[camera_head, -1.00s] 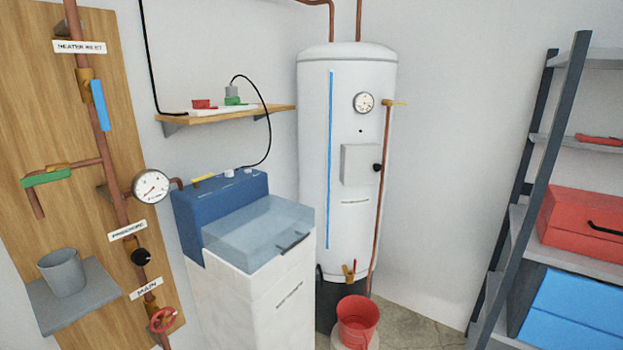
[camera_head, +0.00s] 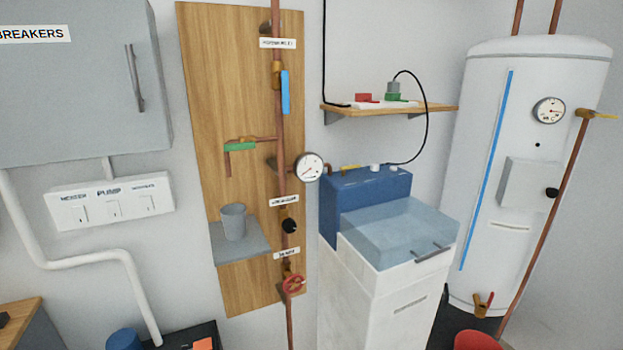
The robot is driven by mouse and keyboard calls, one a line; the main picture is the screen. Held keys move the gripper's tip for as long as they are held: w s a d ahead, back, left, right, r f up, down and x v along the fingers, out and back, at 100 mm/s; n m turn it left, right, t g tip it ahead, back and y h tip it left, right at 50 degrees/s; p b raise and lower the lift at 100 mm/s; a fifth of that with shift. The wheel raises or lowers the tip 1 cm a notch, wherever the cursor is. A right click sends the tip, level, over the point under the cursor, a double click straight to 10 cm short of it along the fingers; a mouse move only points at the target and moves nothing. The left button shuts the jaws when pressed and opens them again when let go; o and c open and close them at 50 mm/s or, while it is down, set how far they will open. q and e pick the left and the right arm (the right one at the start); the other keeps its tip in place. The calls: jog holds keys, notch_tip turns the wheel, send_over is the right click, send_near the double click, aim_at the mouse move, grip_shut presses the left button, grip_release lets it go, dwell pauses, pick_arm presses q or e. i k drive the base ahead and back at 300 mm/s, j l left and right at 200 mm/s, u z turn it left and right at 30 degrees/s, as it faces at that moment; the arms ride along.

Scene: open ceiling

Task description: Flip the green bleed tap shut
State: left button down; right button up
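The green bleed tap handle (camera_head: 240,147) is on a short copper side branch left of the vertical copper pipe (camera_head: 281,190), on the wooden board. The handle lies roughly level, in line with the branch. The branch's open end points down above a grey cup (camera_head: 233,222) on a small grey shelf. Neither of my grippers shows in the head view.
A grey breaker cabinet (camera_head: 75,85) and switch panel (camera_head: 109,200) are left. A blue-and-white unit (camera_head: 365,200) stands right.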

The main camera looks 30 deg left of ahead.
aim_at(248, 145)
jog(key=u, duration=1.4)
